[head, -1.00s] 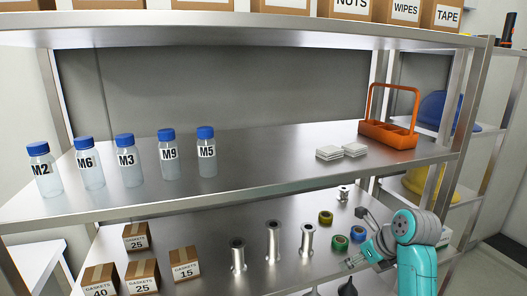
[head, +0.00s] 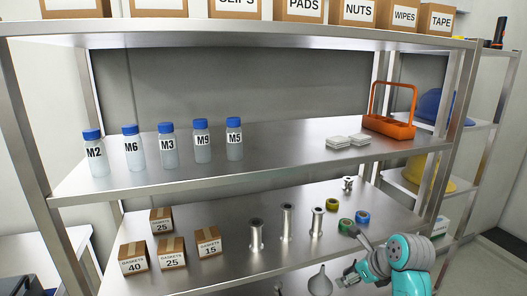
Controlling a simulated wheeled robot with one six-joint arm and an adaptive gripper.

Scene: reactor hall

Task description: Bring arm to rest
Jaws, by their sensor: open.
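My teal arm shows at the lower right in the head view. My gripper (head: 348,281) is at its left end, small in the picture, in front of the lower shelf (head: 215,200). Its jaws are open and I see nothing held in them. It is close to a grey funnel (head: 320,284) in the picture; I cannot tell how far apart they are in depth.
Blue-capped bottles (head: 167,146), white pads (head: 348,141) and an orange carrier (head: 388,127) stand on the middle shelf. Gasket boxes (head: 172,253), metal spools (head: 287,222) and tape rolls (head: 346,225) are on the lower shelf. Steel posts (head: 450,130) bound the rack.

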